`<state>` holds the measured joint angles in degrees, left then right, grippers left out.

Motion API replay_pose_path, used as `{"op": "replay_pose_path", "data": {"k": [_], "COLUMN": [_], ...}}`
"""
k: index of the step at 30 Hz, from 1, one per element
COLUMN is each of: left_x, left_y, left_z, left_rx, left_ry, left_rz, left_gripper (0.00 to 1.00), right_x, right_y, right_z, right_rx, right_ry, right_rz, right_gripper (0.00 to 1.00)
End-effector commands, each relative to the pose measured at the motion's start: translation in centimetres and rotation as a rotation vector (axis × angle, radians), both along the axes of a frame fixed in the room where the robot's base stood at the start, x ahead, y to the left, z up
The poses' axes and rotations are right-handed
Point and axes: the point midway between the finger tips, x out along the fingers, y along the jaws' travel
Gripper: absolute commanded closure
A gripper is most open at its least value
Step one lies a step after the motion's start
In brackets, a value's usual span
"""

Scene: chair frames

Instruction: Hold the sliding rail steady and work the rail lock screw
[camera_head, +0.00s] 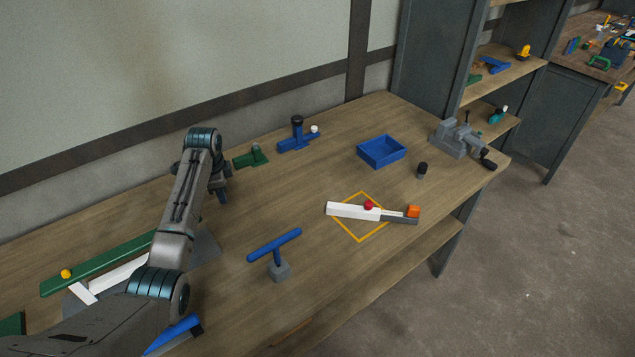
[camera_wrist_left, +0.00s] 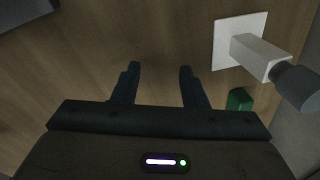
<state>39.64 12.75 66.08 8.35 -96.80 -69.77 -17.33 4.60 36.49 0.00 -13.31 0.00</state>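A white sliding rail (camera_head: 346,210) lies on the workbench across a yellow square outline. A red knob (camera_head: 369,204), which looks like the lock screw, sits on top of it. A grey strip (camera_head: 403,218) extends from its right end, with an orange block (camera_head: 413,211) on it. My left gripper (camera_head: 223,196) is above the bench at left, well apart from the rail. In the left wrist view its two fingers (camera_wrist_left: 158,85) are spread, with bare wood between them. The rail does not show there. My right gripper is not in view.
A blue T-shaped tool on a grey block (camera_head: 279,270) stands between my left gripper and the rail. A white post on a plate (camera_wrist_left: 258,57) shows near the left fingers.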

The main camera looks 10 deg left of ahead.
Motion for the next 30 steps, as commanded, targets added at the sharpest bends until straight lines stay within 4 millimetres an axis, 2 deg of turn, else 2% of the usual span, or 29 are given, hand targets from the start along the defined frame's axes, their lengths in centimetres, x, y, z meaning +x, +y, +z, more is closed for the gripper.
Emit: {"op": "replay_pose_path", "data": {"k": [1,9,12,15,18,23,30], "left_x": [0.6,1.4,1.2,0.9,0.6,0.4,0.3], "left_y": [-3.5,-18.9,-23.4,-26.7,-28.8,-30.1,-31.0], "left_z": [0.3,2.8,4.1,5.1,5.8,5.9,3.4], "left_rx": [-0.044,-0.231,-0.28,-0.318,-0.341,-0.354,-0.355], "left_ry": [0.009,0.061,0.074,0.084,0.09,0.094,0.096], "left_rz": [-0.048,-0.302,-0.383,-0.446,-0.487,-0.513,-0.513], "left_gripper": [0.61,0.61,0.61,0.61,0.61,0.61,0.61], "right_x": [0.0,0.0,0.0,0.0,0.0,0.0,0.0], "right_y": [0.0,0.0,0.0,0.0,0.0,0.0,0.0], "right_z": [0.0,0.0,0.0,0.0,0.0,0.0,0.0], "right_rx": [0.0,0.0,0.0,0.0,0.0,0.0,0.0], "right_ry": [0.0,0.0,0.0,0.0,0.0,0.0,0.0], "right_rz": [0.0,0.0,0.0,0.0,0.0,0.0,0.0], "right_gripper": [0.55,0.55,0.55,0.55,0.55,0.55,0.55]}}
